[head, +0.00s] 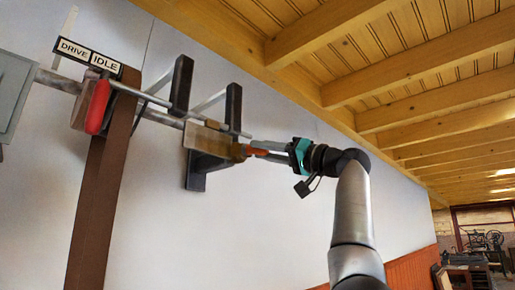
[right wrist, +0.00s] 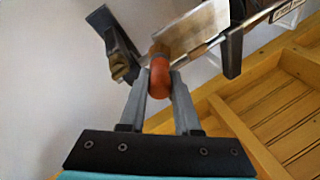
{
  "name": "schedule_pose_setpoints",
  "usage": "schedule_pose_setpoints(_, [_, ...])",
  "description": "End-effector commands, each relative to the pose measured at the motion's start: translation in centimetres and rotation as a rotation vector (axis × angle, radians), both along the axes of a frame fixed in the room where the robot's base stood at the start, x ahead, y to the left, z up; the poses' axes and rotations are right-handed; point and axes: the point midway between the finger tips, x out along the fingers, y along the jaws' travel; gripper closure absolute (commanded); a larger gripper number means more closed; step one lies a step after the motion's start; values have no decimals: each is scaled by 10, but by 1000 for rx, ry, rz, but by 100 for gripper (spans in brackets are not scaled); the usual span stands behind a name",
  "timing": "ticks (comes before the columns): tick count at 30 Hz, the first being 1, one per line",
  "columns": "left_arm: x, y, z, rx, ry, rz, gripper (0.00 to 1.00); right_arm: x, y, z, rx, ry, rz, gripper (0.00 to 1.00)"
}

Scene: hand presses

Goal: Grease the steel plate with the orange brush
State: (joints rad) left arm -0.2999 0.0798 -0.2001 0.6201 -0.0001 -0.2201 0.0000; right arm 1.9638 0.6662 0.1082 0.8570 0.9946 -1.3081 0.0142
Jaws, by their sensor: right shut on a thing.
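The orange brush (head: 257,151) is held by its handle in my right gripper (head: 262,151), whose two fingers are closed on it. In the right wrist view the orange handle (right wrist: 159,78) sits between the fingertips of the gripper (right wrist: 160,82). A flat metal plate (head: 205,137), which looks like the steel plate, is just left of the brush, by the wall bracket. It also shows beyond the handle in the right wrist view (right wrist: 197,30). The brush head overlaps the plate's right end; I cannot tell whether they touch. My left gripper is not in view.
A long shaft (head: 158,115) runs along the wall through dark brackets (head: 181,85). A brown post (head: 101,200) with a red handle (head: 98,107) and a DRIVE/IDLE sign (head: 89,56) stands left. A grey panel (head: 12,95) is at far left. Wooden beams (head: 340,45) are overhead.

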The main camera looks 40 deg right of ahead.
Motion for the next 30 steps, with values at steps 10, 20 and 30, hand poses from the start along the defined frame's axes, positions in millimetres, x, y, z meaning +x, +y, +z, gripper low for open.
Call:
schedule_pose_setpoints(10, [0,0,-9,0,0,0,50,1,11,-2,-3,-2,1,100])
schedule_pose_setpoints(20, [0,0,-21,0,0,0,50,0,34,-1,-2,1,2,100])
schedule_pose_setpoints(30, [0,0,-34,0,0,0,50,-2,56,-2,-4,1,4,100])
